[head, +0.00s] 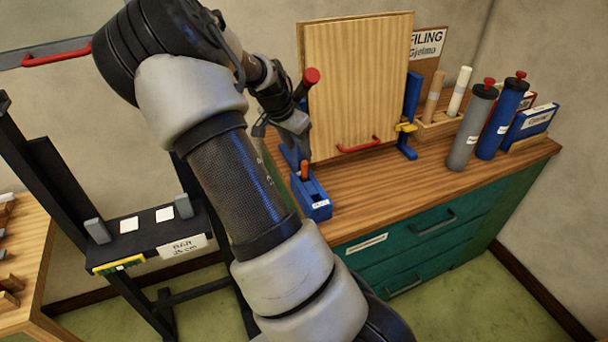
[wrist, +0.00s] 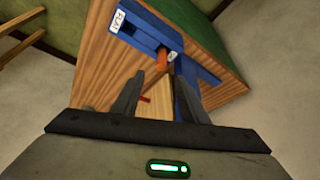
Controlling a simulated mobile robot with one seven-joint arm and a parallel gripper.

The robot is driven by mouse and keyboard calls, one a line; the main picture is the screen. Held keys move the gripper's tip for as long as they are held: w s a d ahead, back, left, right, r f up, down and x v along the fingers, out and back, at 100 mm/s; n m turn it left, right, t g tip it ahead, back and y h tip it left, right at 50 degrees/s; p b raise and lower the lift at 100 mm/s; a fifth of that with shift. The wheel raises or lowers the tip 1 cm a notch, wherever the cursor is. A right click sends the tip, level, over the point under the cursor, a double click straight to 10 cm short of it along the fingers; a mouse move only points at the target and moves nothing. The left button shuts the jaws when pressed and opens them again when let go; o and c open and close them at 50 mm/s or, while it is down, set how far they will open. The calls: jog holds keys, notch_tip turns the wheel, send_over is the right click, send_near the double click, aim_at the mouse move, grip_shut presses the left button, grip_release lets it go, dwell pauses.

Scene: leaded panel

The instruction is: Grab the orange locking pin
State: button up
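The orange locking pin (head: 304,171) stands upright in a small blue holder (head: 315,207) at the bench's left front corner. In the wrist view the pin (wrist: 162,59) shows just beyond and between my fingertips, at one side of the blue holder (wrist: 148,32). My gripper (wrist: 159,75) is open, with its two dark fingers apart and nothing between them. In the head view my gripper (head: 301,148) is pointed down, a little above the pin. Whether a fingertip touches anything cannot be told.
A wooden panel (head: 352,80) with a red handle (head: 358,144) stands in blue supports right behind my gripper. A red-ended rod (head: 311,76) is close beside my wrist. Grey (head: 473,125) and blue (head: 502,115) cylinders stand farther right. The bench top (head: 430,180) between is clear.

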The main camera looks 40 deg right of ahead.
aim_at(303, 163)
jog(key=x, duration=0.5)
jog(key=shift+f, duration=0.1)
jog(key=shift+a+p+x, duration=0.15)
jog(key=shift+p+x, duration=0.1)
jog(key=shift+x, duration=1.1)
jog(key=shift+a+p+x, duration=0.15)
jog(key=shift+p+x, duration=0.05)
jog(key=shift+x, duration=1.15)
jog(key=shift+w, duration=0.1)
jog(key=shift+c, duration=0.5)
grip_shut()
